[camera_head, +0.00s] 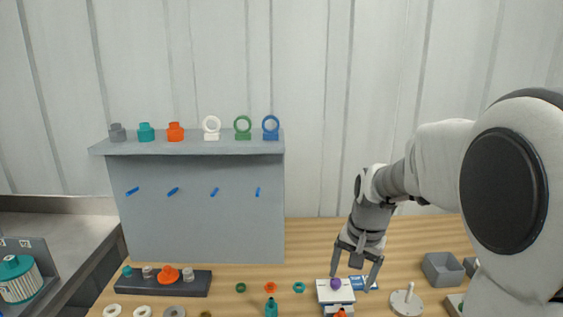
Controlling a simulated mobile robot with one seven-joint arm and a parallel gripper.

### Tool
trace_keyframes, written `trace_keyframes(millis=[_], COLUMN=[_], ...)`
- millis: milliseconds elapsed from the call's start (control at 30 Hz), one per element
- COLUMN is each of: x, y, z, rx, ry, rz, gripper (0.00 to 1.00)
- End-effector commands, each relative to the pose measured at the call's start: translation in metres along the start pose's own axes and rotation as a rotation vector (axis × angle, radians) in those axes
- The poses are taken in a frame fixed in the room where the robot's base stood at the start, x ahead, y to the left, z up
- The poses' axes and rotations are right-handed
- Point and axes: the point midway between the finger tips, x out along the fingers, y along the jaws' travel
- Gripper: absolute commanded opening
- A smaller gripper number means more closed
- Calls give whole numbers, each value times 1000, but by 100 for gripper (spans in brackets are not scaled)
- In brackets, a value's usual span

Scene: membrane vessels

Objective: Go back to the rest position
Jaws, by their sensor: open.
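My gripper (353,280) is at the end of my arm at the right, pointing down over the wooden table (300,243). Its two fingers are apart. A purple round piece (336,284) sits on a white block (325,295) close by the left finger. I cannot tell whether the finger touches it. A blue and white card (363,283) lies by the right finger. Nothing shows held between the fingers.
A grey panel with a shelf (200,220) stands behind, bearing several coloured fittings and rings. A dark tray (200,285) with small parts lies at the left. A white disc with a peg (407,302) and a grey bin (443,268) stand at the right.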

Motion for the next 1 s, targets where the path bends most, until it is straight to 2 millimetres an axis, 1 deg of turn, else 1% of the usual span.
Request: trace_keyframes(millis=[33,200,300,500,700,800,900,1000], x=[-17,-58,-77,-106,-118,-120,-120,-120], y=[3,17,26,47,69,76,81,84], z=[10,44,65,109,148,161,169,172], rx=[-30,-140,-205,-336,-454,-495,-521,-533], ry=[20,74,111,191,268,297,314,321], rz=[-16,-47,-59,-67,-55,-46,-39,-35], gripper=[82,82,82,82,82,82,82,82])
